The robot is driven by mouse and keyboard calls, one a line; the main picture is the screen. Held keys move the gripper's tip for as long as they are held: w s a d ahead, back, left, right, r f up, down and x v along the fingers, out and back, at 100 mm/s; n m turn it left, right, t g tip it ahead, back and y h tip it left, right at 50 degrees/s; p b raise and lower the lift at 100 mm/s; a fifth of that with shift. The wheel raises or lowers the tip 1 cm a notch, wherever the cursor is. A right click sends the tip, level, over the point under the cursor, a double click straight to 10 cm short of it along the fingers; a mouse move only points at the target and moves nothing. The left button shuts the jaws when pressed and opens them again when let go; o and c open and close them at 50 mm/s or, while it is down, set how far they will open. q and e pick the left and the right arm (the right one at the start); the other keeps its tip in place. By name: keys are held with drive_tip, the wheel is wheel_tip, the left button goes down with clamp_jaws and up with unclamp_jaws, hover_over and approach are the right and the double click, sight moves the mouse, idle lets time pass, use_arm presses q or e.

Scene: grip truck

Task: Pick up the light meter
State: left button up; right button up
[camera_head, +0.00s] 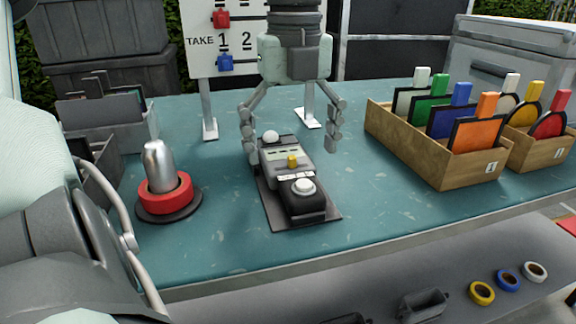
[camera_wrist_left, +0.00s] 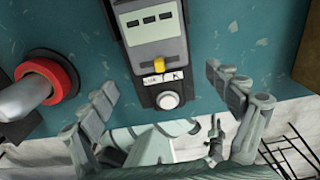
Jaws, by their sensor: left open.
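The light meter (camera_head: 288,164) is a grey and black device with a yellow slider, a white dome at its far end and a round white knob at its near end. It lies on a dark flat mat (camera_head: 273,215) on the teal table. My left gripper (camera_head: 291,146) is open above it, with one finger to each side and apart from it. In the left wrist view the light meter (camera_wrist_left: 154,48) lies between the open fingers of the left gripper (camera_wrist_left: 161,80).
A metal cylinder in a red ring (camera_head: 166,192) stands left of the light meter. A wooden box (camera_head: 432,160) of coloured cards stands at the right. A board (camera_head: 222,43) marked TAKE stands behind on metal feet. Tape rolls (camera_head: 508,279) lie on a lower shelf in front.

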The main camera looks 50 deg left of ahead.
sight(293, 170)
use_arm(q)
drive_tip(key=shift+f, duration=1.95)
